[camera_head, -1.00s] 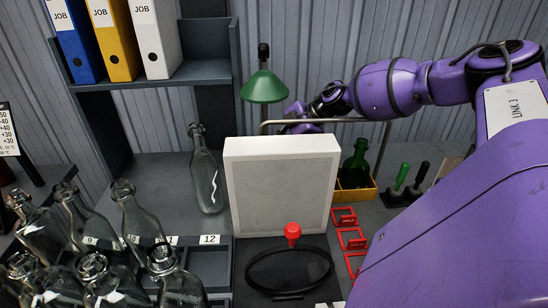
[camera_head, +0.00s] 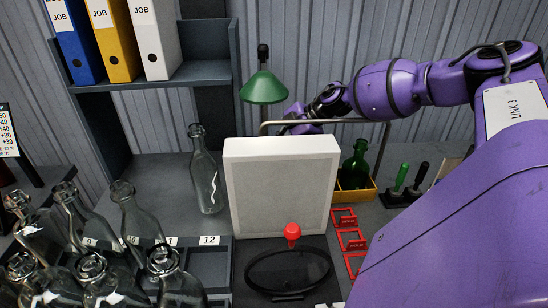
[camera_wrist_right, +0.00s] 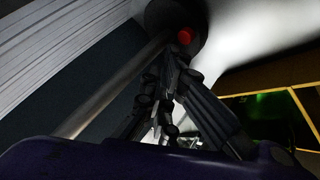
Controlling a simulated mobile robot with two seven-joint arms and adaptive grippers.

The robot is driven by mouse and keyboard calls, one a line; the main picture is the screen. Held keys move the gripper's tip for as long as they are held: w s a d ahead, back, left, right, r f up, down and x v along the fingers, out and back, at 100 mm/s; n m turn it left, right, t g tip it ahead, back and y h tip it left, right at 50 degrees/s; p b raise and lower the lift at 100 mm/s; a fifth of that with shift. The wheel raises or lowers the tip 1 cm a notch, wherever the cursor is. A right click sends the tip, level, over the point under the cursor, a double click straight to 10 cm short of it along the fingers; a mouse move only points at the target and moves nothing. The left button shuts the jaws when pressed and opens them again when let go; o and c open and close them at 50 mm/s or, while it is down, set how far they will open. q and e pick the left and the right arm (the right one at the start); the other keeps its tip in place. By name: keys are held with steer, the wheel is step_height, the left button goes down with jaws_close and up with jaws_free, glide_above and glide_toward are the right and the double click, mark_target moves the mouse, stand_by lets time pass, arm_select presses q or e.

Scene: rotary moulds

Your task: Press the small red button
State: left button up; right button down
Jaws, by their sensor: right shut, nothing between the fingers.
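A small red button (camera_wrist_right: 185,36) shows in the right wrist view, on a dark round base (camera_wrist_right: 165,14). My right gripper (camera_wrist_right: 172,54) is shut and empty, with its fingertips just below the button in that picture. I cannot tell whether they touch it. In the head view my right arm reaches in from the right behind a white box (camera_head: 280,188), which hides the fingers and the button. A larger red knob (camera_head: 292,232) stands in front of the box near a black ring (camera_head: 288,270). My left gripper is not in view.
A green lamp (camera_head: 264,88) stands behind the white box. A metal bar frame (camera_head: 350,121) and a green bottle (camera_head: 355,165) in a yellow tray (camera_head: 357,194) are to its right. Several clear bottles (camera_head: 140,215) fill the left. Red frames (camera_head: 350,239) lie right of the ring.

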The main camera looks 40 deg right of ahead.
steer(key=shift+f, duration=0.15)
steer(key=shift+f, duration=0.3)
stand_by(0.3)
steer(key=shift+s+a+f, duration=0.15)
steer(key=shift+f, duration=0.45)
stand_by(0.3)
steer(key=shift+s+a+f, duration=0.1)
steer(key=shift+f, duration=0.2)
steer(key=shift+a+f, duration=0.1)
steer(key=shift+f, duration=0.05)
stand_by(0.3)
steer(key=shift+r, duration=0.55)
